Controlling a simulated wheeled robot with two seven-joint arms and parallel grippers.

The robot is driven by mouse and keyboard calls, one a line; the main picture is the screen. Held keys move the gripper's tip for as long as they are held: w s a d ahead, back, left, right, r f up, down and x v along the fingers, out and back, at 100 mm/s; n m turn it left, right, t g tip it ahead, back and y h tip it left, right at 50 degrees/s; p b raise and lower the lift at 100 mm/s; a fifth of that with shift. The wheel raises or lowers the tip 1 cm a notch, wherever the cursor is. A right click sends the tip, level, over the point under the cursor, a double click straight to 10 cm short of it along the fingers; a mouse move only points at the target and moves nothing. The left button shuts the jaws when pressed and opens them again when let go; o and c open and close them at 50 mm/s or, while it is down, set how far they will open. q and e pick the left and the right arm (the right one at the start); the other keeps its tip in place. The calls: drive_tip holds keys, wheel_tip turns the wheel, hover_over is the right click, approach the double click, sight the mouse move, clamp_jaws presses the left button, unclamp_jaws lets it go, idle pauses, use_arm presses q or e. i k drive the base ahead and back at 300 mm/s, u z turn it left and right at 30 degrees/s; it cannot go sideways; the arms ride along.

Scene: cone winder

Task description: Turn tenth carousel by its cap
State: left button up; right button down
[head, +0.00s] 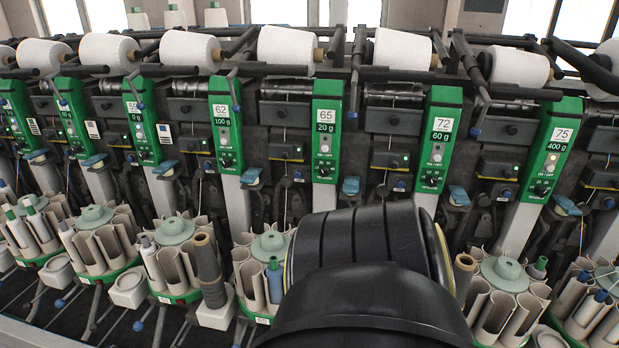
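Several carousels of beige tubes stand in a row along the machine, each topped by a round pale-green cap. In the head view there are caps at the left (95,216), left of centre (174,231), near the middle (270,245) and at the right (503,272). No number on the carousels tells me which is the tenth. A large black link of my arm fills the lower centre and hides the space between the middle and right carousels. Neither gripper shows, so I see no contact with any cap.
Green panels numbered 62 (225,124), 65 (326,132), 72 (437,139) and 75 (553,150) stand behind the carousels. White yarn cones (287,49) lie along the top. A dark-grey tube (208,268) stands upright beside the carousel left of centre.

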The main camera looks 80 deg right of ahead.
sight(503, 299)
drive_tip(key=i, duration=0.35)
drive_tip(key=z, duration=3.15)
